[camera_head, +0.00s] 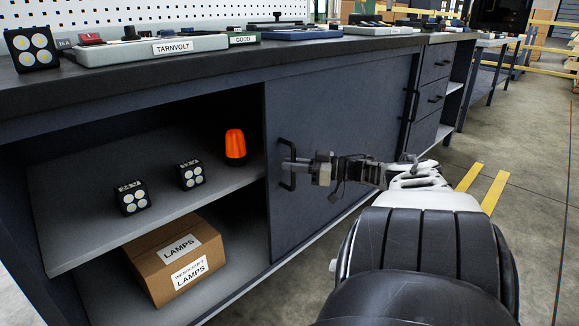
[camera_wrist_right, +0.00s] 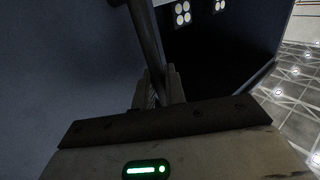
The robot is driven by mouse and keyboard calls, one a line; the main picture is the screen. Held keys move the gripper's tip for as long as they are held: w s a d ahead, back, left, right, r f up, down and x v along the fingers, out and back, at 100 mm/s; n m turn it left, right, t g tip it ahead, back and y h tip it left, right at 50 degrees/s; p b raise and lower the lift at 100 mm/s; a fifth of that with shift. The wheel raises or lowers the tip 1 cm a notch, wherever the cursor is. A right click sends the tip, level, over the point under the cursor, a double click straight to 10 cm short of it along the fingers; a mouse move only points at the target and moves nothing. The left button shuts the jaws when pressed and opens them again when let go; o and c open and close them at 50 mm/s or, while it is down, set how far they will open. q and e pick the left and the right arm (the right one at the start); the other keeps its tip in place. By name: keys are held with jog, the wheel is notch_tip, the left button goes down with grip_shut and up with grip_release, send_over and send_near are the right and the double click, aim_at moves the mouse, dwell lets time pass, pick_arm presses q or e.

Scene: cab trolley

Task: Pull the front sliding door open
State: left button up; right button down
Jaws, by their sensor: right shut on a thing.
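The front sliding door (camera_head: 340,120) is a dark blue-grey panel on the bench cabinet. It covers the right part of the opening, and the left part stands open. Its black bar handle (camera_head: 285,152) is near the door's left edge. My right gripper (camera_head: 292,170) is shut on the handle. In the right wrist view the handle (camera_wrist_right: 147,35) runs down between the fingers of the right gripper (camera_wrist_right: 158,90), with the door panel (camera_wrist_right: 60,70) to the left. My left gripper is not in view.
Inside the cabinet, a shelf (camera_head: 75,225) holds two black lamps (camera_head: 132,198) and an orange beacon (camera_head: 235,146). A cardboard LAMPS box (camera_head: 175,260) sits below. The worktop (camera_head: 200,72) above carries several parts. Yellow bars (camera_head: 490,190) show behind my right arm.

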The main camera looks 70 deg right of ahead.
jog(key=shift+f, duration=0.1)
jog(key=c, duration=1.6)
grip_release()
jog(key=shift+o, duration=0.2)
jog(key=shift+s, duration=0.1)
